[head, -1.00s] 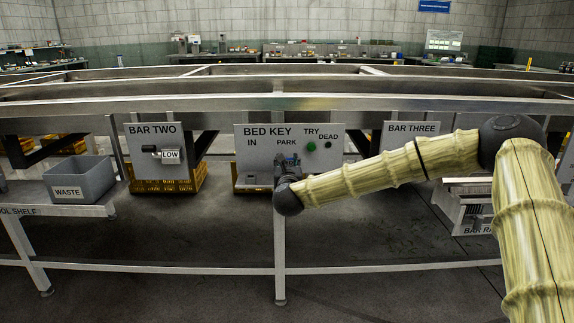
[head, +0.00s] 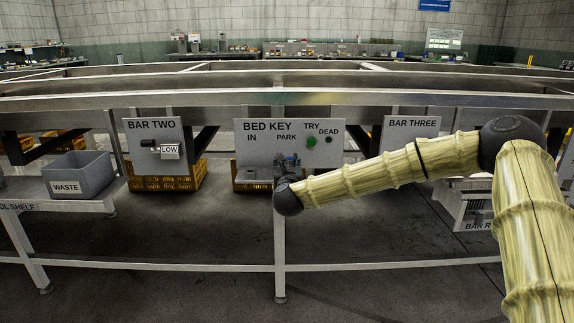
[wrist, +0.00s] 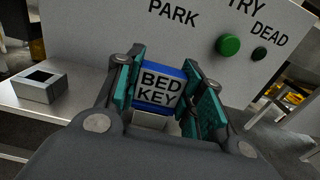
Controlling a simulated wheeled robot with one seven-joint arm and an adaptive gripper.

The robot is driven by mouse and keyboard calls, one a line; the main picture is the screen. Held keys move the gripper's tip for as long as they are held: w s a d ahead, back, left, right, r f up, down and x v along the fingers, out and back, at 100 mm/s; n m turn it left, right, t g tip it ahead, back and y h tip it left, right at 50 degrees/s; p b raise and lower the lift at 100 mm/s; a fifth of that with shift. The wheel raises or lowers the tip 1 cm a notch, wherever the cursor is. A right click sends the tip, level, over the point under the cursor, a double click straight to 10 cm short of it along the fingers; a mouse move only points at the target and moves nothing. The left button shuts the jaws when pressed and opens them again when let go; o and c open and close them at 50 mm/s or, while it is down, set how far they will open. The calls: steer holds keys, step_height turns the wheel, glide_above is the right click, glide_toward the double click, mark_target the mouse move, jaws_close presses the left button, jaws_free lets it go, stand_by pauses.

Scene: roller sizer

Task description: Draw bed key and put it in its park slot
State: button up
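The bed key, a blue block with a white BED KEY label (wrist: 160,88), stands between the teal finger pads of my gripper (wrist: 168,92) in the wrist view. My gripper looks open, with a pad on each side of the key and a narrow gap on the right. A pale slot box (wrist: 153,122) shows directly below the key, under the word PARK; how deep the key sits is hidden. Another slot box (wrist: 40,84), at the left, has an empty dark opening. In the head view my gripper (head: 288,162) is small, in front of the BED KEY panel (head: 258,148).
A green button (head: 311,141) and a small dark lamp (head: 328,141) are on the panel, right of my gripper. The BAR TWO panel (head: 135,139) and a grey WASTE bin (head: 92,170) stand left. A frame beam runs above.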

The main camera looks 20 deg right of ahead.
steer(key=o, duration=0.5)
steer(key=shift+s, duration=0.1)
steer(key=v, duration=1.1)
steer(key=shift+s+a, duration=0.15)
steer(key=shift+s, duration=0.2)
